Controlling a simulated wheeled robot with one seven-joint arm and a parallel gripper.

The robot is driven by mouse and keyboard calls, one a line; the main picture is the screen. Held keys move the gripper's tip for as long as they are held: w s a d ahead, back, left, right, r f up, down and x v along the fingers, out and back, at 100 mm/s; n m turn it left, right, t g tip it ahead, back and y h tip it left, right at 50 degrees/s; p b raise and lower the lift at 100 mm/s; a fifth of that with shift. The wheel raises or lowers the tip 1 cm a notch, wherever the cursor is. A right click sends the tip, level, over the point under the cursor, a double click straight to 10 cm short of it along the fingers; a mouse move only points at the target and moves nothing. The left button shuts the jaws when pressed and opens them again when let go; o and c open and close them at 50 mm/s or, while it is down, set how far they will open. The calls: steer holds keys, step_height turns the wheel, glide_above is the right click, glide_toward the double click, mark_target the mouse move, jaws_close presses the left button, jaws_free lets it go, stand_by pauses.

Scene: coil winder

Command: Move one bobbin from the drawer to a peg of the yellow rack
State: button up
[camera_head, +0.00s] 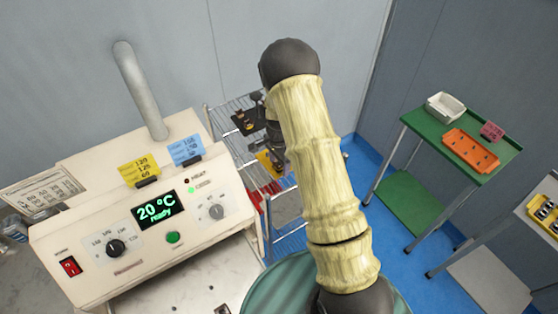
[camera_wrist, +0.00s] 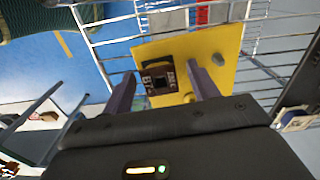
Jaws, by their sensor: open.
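A dark brown bobbin (camera_wrist: 152,84) with pale lettering and a square centre is at the plate's left part. My gripper (camera_wrist: 160,71) is open, one finger on each side of the bobbin, with gaps visible. Whether the bobbin is fully seated on a peg I cannot tell. In the head view my gripper is mostly hidden behind my arm. I cannot make out the drawer.
The wire shelf unit (camera_head: 228,112) has bars close around the rack, and a dark item (camera_head: 247,121) on top. The cream machine (camera_head: 130,235) stands left of it. A green table (camera_head: 415,122) with an orange tray (camera_head: 470,148) stands right, with blue floor between.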

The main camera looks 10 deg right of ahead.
steer(key=shift+r, duration=0.1)
step_height(320, 180, up, 17)
steer(key=b, duration=0.4)
stand_by(0.7)
steer(key=s+n+t, duration=0.2)
steer(key=s+n, duration=1.1)
steer(key=s, duration=0.8)
steer(key=shift+r+n+t, duration=0.25)
steer(key=shift+n+t, duration=0.05)
